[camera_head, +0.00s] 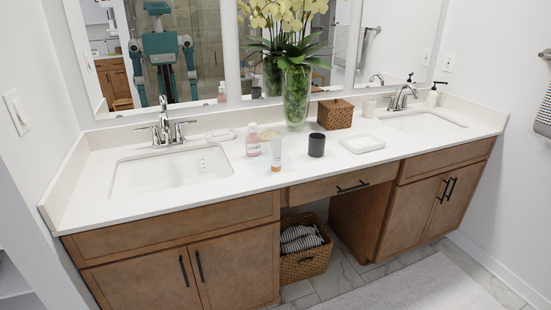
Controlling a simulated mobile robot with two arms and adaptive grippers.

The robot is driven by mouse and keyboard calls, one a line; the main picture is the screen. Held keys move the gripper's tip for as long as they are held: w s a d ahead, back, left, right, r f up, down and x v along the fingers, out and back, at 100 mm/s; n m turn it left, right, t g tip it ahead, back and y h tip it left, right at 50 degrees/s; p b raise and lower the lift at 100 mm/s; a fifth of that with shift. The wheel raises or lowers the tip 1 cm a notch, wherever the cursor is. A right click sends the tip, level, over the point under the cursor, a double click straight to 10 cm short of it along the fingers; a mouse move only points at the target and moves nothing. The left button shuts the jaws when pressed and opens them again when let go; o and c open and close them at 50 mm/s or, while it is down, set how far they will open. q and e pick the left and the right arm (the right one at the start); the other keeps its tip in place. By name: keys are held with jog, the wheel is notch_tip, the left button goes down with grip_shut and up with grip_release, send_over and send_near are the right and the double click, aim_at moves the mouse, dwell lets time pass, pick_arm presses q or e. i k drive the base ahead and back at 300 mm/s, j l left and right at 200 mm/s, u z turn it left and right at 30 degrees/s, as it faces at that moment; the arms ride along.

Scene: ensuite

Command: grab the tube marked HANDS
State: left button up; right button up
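A slim white tube (276,150) with an orange-tan base stands upright on the white countertop (320,170), near its front edge between the two sinks. Its lettering is too small to read, so I cannot confirm the word HANDS. A pink bottle (253,142) with a white label stands just left of it and slightly farther back. A small clear or pale item lies on the counter by the tube and is hard to make out. Neither of my grippers shows directly in the head view; only a small mirror reflection of my body appears.
A black cup (316,146) and a white tray (362,143) are right of the tube. Behind stand a green-filled glass vase (296,97) with flowers and a woven box (335,114). The left sink (170,172) lies left. A basket (304,262) sits below.

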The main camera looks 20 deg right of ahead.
aim_at(277, 142)
jog(key=i+l, duration=0.25)
jog(key=l, duration=0.15)
jog(key=i+l, duration=0.25)
jog(key=l, duration=0.15)
jog(key=i+l, duration=0.25)
jog(key=l, duration=0.15)
